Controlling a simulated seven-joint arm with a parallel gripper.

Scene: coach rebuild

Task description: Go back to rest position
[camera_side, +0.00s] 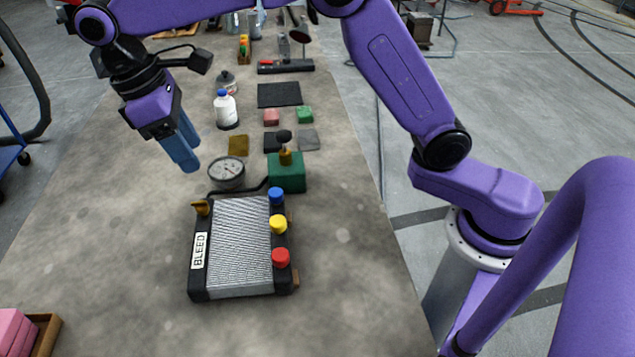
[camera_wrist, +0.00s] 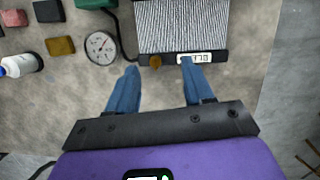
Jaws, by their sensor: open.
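My gripper (camera_side: 183,150) hangs above the table to the left of the pressure gauge, with its blue fingers pointing down. In the wrist view my gripper (camera_wrist: 158,80) has its two blue fingers spread apart with nothing between them. The radiator (camera_side: 240,245) lies flat on the table, with a label reading BLEED and blue, yellow and red caps along its right side. In the wrist view the radiator (camera_wrist: 195,25) is beyond the fingertips, and one finger overlaps its label. The gauge (camera_side: 226,172) sits behind the radiator, next to a green block (camera_side: 287,172) with a knob.
A white bottle (camera_side: 226,110) with a blue cap stands behind the gauge. Small coloured blocks, including a red one (camera_side: 271,117), and a dark mat (camera_side: 279,95) lie further back. A wooden tray (camera_side: 46,336) with pink blocks is at the front left.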

